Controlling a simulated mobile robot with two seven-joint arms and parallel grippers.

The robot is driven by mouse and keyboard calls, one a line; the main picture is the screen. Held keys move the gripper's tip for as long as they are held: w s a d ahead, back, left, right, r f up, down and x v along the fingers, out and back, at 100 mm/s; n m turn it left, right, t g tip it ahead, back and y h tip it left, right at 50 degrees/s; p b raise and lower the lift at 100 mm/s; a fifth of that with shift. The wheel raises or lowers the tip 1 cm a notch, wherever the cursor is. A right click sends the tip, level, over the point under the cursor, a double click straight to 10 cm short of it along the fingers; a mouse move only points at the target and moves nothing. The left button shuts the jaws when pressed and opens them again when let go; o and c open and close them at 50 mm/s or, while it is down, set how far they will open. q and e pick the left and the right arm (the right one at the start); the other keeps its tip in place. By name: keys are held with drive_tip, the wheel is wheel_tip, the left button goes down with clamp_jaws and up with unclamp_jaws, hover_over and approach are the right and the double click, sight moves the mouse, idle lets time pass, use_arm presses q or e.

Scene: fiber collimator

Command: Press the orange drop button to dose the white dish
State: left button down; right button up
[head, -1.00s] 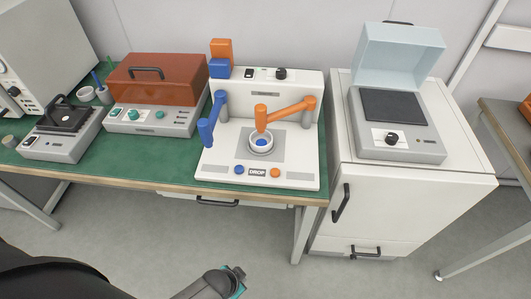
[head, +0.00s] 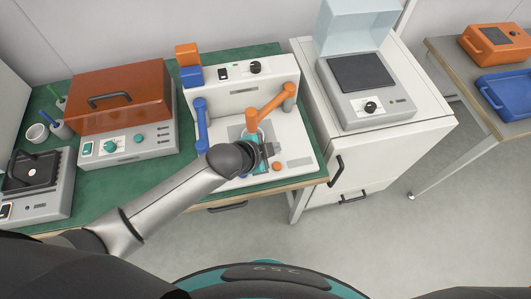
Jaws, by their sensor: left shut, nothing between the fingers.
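The orange drop button (head: 277,167) shows on the front edge of the white dosing station (head: 300,135), just right of my left gripper. My left gripper (head: 272,148) is over the station's front, shut and empty; whether it touches anything I cannot tell. The white dish (head: 260,131) is mostly hidden behind the gripper, below the end of the orange arm (head: 270,107). The blue arm (head: 201,121) stands at the station's left. The blue button and most of the DROP label are hidden by my left arm. My right gripper is out of view.
A device with an orange-brown lid (head: 120,95) stands left of the station on the green bench (head: 180,180). A grey device with an open pale lid (head: 365,85) is on the white cabinet to the right. Another table (head: 470,85) holds an orange box and a blue tray.

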use_arm(q)
drive_tip(key=shift+w+d+r+m, duration=0.15)
drive_tip(key=shift+r+m, duration=0.25)
drive_tip(key=shift+r, duration=0.05)
drive_tip(key=shift+f, duration=0.15)
drive_tip(key=b, duration=0.8)
hover_over(274, 167)
wheel_tip(274, 167, down, 8)
drive_tip(key=shift+r, duration=0.1)
drive_tip(key=shift+f, duration=0.4)
drive_tip(key=shift+f, duration=0.15)
idle(1.2)
drive_tip(key=shift+f, duration=0.25)
